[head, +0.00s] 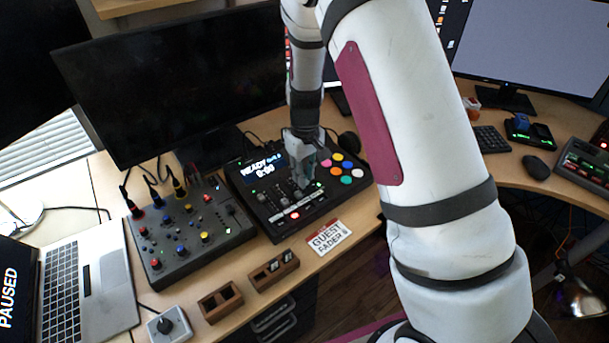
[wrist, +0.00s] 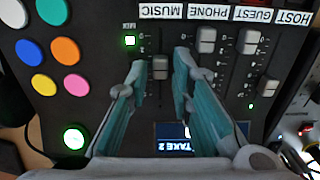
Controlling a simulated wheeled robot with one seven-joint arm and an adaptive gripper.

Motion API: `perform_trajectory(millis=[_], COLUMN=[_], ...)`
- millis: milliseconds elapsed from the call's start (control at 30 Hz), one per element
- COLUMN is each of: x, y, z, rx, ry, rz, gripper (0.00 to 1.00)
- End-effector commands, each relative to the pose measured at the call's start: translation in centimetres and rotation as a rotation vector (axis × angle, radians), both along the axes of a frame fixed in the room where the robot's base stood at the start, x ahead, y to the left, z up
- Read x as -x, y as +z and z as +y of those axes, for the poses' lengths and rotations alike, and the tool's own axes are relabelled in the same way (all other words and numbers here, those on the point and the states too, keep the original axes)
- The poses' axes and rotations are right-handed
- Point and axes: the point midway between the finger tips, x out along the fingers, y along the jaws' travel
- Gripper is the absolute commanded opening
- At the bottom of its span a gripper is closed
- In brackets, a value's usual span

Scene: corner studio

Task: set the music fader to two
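The music fader (wrist: 160,67) is a grey cap on a vertical slot under the "MUSIC" label (wrist: 160,11) in the wrist view. My gripper (wrist: 161,75) is open, with one teal-and-grey finger on each side of this cap; a narrow gap shows on both sides. In the head view my gripper (head: 303,178) points down over the black audio console (head: 262,215), and hides part of its fader area.
The phone fader (wrist: 207,40) and guest fader (wrist: 249,41) stand close to my right finger. The host fader (wrist: 268,88) is farther right. Coloured pads (wrist: 65,51) lie left. A grey knob mixer (head: 190,235), a "GUEST FADER 8" card (head: 329,238) and wooden holders (head: 221,301) surround the console.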

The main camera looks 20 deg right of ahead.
Motion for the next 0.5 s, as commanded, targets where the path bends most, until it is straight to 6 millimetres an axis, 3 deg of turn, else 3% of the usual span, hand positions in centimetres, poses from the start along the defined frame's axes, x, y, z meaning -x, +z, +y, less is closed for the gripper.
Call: perform_trajectory(millis=[367,500], x=[0.03,0.03], y=[-0.75,-0.73], z=[0.02,0.02], rx=[0.0,0.0], ry=[-0.001,-0.001], rz=[0.0,0.0], gripper=[0.21,0.0])
